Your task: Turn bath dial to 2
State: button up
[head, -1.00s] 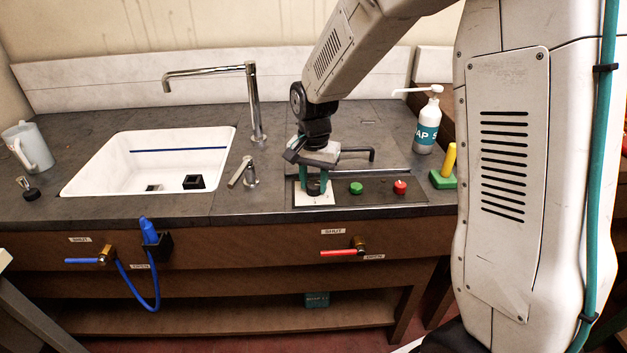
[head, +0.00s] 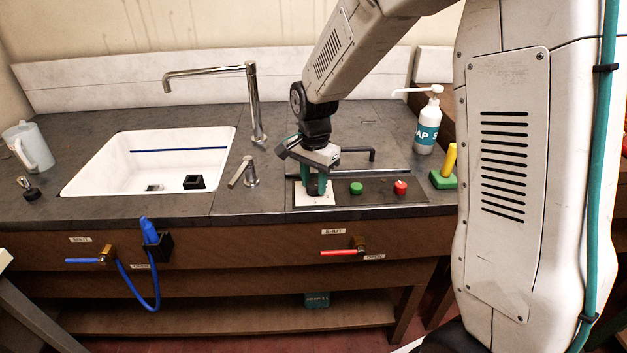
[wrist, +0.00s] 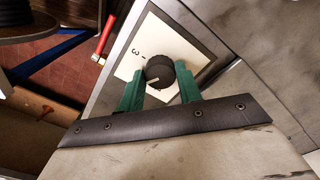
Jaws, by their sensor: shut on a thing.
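The bath dial (wrist: 160,70) is a black ribbed knob with a pale pointer line, on a white plate (wrist: 205,40) with printed marks. A "3" shows on the plate left of the knob in the wrist view; the other numerals are hidden or unreadable. The plate (head: 316,201) also shows at the left end of the dark control panel in the head view. My gripper (wrist: 161,88) has its green fingers on both sides of the dial and is shut on it. In the head view my gripper (head: 316,188) points down over the plate.
A green button (head: 356,188) and a red button (head: 400,187) sit right of the dial. A black bar handle (head: 372,155) is behind. A red-handled valve (head: 338,252) is below the counter edge.

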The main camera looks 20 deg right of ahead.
aim_at(314, 184)
jog(key=o, duration=1)
notch_tip(314, 184, up, 8)
jog(key=shift+f, duration=0.1)
